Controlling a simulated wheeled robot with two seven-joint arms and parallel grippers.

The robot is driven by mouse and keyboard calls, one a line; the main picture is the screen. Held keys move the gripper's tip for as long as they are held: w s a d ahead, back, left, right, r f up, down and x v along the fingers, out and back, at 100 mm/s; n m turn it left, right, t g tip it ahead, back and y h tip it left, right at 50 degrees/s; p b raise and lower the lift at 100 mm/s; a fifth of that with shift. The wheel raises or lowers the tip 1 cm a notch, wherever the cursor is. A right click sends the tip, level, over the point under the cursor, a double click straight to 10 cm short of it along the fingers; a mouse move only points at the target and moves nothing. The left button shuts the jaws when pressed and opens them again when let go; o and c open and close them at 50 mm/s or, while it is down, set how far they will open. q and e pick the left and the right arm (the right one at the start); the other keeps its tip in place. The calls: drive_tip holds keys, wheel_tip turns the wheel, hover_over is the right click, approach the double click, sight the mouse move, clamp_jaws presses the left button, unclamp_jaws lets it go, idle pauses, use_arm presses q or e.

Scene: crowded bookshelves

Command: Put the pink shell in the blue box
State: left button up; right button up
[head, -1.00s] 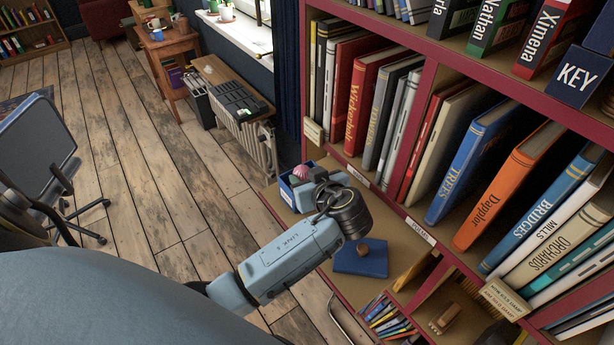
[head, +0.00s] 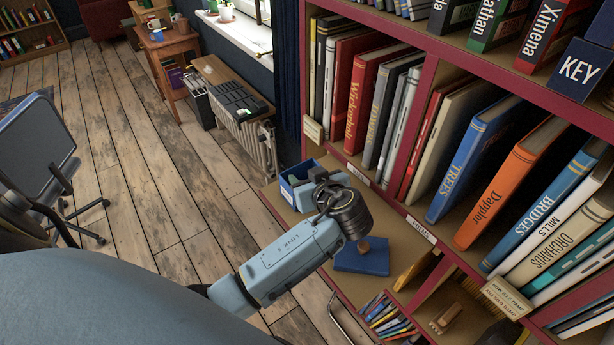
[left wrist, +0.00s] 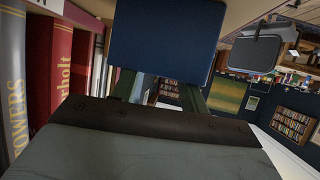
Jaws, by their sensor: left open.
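The blue box (head: 285,191) is open-topped and stands on the shelf ledge at the left end of the bookcase. My left gripper (head: 304,178) is at the box, its fingers over the opening, and it is open. The pink shell does not show in either current view; the gripper and the box walls hide much of the box's inside, so I cannot tell where it lies. In the left wrist view a flat dark blue surface (left wrist: 165,40) fills the top middle, beyond the fingers. My right gripper is not in view.
A blue book (head: 362,262) lies flat on the ledge with a small brown object (head: 365,244) near it. Upright books (head: 470,160) crowd the shelves to the right. A radiator (head: 255,145) stands beyond the box.

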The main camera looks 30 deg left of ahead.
use_arm(q)
drive_tip(key=shift+s+p, duration=0.15)
drive_tip(key=shift+p, duration=0.2)
drive_tip(key=b+v, duration=0.1)
drive_tip(key=v, duration=1.1)
drive_tip(key=shift+w+r, duration=0.2)
drive_tip(key=shift+r, duration=0.2)
drive_tip(key=shift+a, duration=0.1)
